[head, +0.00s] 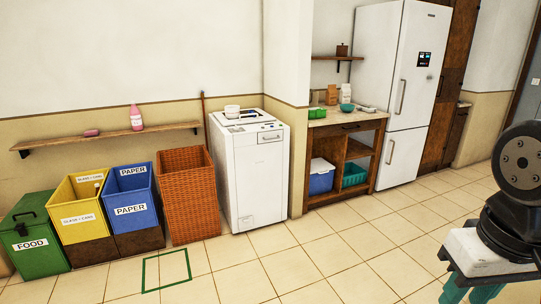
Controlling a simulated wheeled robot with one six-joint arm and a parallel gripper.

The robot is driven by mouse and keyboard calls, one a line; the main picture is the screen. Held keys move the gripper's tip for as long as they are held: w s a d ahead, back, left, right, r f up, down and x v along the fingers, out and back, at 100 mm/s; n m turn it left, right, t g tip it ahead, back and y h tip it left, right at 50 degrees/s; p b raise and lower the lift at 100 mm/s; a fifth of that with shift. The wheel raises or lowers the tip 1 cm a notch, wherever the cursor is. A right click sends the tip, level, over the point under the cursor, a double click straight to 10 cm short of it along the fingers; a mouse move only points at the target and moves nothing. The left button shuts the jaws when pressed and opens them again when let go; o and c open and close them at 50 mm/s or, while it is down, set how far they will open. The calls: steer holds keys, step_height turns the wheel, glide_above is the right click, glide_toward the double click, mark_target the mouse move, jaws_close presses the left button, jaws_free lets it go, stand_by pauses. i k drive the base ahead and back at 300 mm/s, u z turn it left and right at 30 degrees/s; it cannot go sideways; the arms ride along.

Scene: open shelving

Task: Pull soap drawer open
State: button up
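The white washing machine (259,180) stands against the wall, left of the wall corner. Its soap drawer (270,136) looks like a small panel with a grip at the upper right of the front, and it appears closed and flush. My gripper (470,291) is at the bottom right edge, far from the machine and apart from it. Its teal fingers point down and are partly cut off by the frame. I cannot see the fingertips or anything held.
A wicker basket (187,195) stands close to the machine's left side. Blue (129,190), yellow (80,205) and green (33,230) bins are further left. A wooden counter (346,131) and white fridge (405,90) are to the right. The tiled floor in front is clear, with a green square outline (166,252).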

mark_target(268, 136)
steer(key=u, duration=0.05)
steer(key=i, duration=2.1)
steer(key=u, duration=0.45)
steer(key=i, duration=1.7)
steer(key=u, duration=0.2)
